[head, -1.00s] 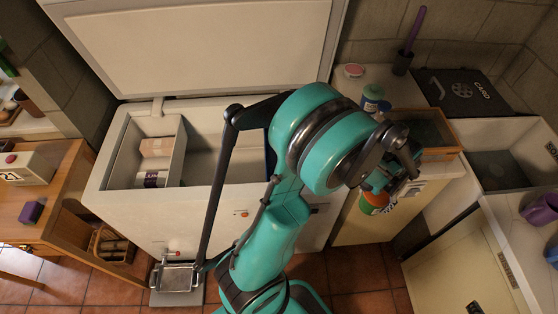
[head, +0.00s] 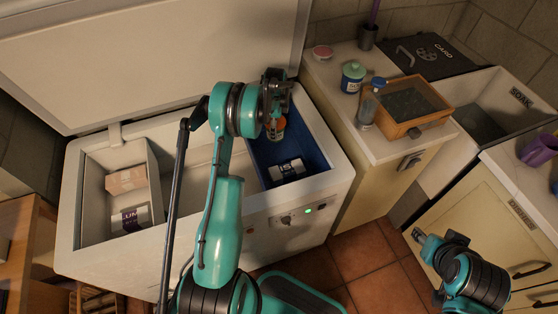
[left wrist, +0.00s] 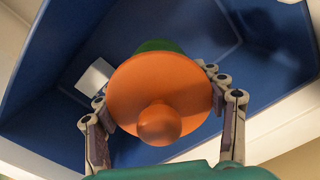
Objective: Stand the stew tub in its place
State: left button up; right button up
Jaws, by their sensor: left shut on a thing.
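The stew tub (head: 276,129), with an orange knobbed lid and a green body, hangs in my left gripper (head: 275,112) over the blue-lined compartment (head: 318,150) at the right end of the open chest freezer (head: 262,240). In the left wrist view the fingers (left wrist: 165,108) close on both sides of the orange lid (left wrist: 150,85), with blue walls (left wrist: 215,35) around and below. I cannot tell whether the tub touches the compartment floor. My right gripper (head: 419,237) is low at the right, away from the tub; its jaw opening is unclear.
A white labelled pack (head: 288,170) lies in the blue compartment, near the tub. A pink pack (head: 126,179) and a white one (head: 131,218) lie in the left compartment. The raised lid (head: 150,60) stands behind. A green-lidded jar (head: 352,77) and glass-topped box (head: 412,103) occupy the counter.

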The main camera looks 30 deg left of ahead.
pick_arm(q)
notch_tip(320, 180, down, 10)
jog(key=b, duration=0.4)
jog(key=shift+w, duration=0.1)
jog(key=shift+r, duration=0.1)
jog(key=shift+f, duration=0.25)
jog(key=o, duration=1.3)
jog(key=shift+r, duration=0.1)
